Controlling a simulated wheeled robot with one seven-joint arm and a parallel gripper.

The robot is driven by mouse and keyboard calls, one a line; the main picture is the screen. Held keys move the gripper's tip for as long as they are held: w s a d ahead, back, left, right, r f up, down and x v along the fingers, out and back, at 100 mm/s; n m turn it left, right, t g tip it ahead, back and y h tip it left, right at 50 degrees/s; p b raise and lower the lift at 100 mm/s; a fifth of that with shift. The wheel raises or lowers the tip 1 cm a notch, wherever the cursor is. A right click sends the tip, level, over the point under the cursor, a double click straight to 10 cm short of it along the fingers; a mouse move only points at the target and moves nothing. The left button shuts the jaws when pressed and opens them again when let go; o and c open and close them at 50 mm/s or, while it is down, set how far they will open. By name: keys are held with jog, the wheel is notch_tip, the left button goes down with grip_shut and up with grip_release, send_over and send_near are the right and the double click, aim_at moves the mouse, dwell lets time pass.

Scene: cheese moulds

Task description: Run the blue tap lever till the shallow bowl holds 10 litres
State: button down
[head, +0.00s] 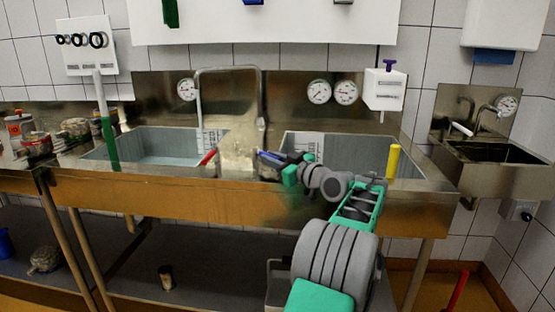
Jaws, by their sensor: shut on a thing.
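A blue tap lever (269,157) sticks out to the right of a pale block between two sink bowls. My gripper (285,167) is at this lever and looks shut on it; the arm partly hides the contact. A red lever (208,157) is on the block's left side. The tap pipe (228,69) arches up behind and comes down over the left bowl (125,140), which has a grey-blue inside and a white scale plate at its right. The right bowl (345,139) also has a scale plate. I cannot tell which bowl is the shallow one, nor the water level.
Round dials (319,92) hang on the steel back panel. A yellow cylinder (393,161) stands at the right bowl's front edge. A green-ended pole (109,143) stands at the left bowl. Tins (18,127) crowd the far-left counter. A small sink (490,150) is at right.

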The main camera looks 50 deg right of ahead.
jog(key=shift+d+f, duration=0.1)
jog(key=c, duration=1.6)
grip_release()
jog(key=shift+o, duration=1.2)
jog(key=s, duration=0.3)
jog(key=s+a, duration=0.1)
jog(key=s, duration=0.3)
jog(key=shift+s+a+p, duration=0.15)
jog(key=shift+a+p, duration=0.05)
jog(key=shift+p, duration=0.1)
jog(key=shift+s+a, duration=0.1)
jog(key=shift+s, duration=0.1)
jog(key=shift+c, duration=0.6)
